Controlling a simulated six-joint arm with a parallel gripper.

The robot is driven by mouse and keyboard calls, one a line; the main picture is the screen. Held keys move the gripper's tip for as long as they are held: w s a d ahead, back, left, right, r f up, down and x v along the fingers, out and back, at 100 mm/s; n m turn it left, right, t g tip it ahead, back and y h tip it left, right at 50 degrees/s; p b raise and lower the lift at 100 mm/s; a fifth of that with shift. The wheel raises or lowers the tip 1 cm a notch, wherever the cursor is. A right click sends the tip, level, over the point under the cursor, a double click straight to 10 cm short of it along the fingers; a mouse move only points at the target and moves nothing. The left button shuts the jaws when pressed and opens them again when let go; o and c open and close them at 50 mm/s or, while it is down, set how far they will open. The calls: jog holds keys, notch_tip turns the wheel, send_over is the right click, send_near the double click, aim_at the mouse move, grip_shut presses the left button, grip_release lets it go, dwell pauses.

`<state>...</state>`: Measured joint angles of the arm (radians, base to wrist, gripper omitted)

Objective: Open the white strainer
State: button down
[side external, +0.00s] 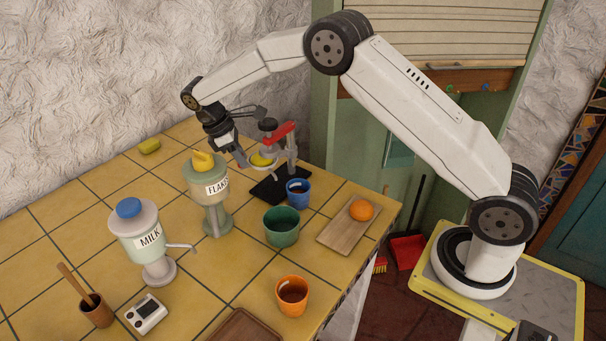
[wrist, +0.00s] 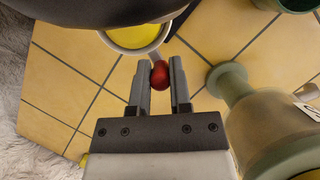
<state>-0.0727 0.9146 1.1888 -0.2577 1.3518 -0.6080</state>
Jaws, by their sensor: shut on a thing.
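The white strainer (side external: 272,165) is a shallow round cup on the press, with a yellow fruit half (side external: 258,159) in it. It also shows in the wrist view, where its pale rim (wrist: 128,49) surrounds the yellow. My gripper (side external: 240,157) is just left of the strainer in the side view. In the wrist view my gripper (wrist: 160,70) is shut on a small red knob (wrist: 160,74) close to the strainer's rim. The knob is hidden in the side view.
The press has a red lever (side external: 280,133) and a black base (side external: 268,187). The flakes dispenser (side external: 206,187) stands close to my gripper. Blue (side external: 298,192) and green (side external: 281,228) cups stand in front. An orange (side external: 361,210) lies on a wooden board (side external: 340,231).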

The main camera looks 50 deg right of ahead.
jog(key=w+d+m+y, duration=0.1)
jog(key=w+d+m, duration=0.1)
jog(key=w+d, duration=0.3)
jog(key=shift+w+d+m+g, duration=0.3)
jog(key=shift+w+d+m, duration=0.1)
jog(key=shift+w, duration=0.4)
dwell(0.6)
jog(key=c, duration=0.5)
grip_release()
jog(key=shift+c, duration=0.2)
jog(key=shift+a, duration=0.15)
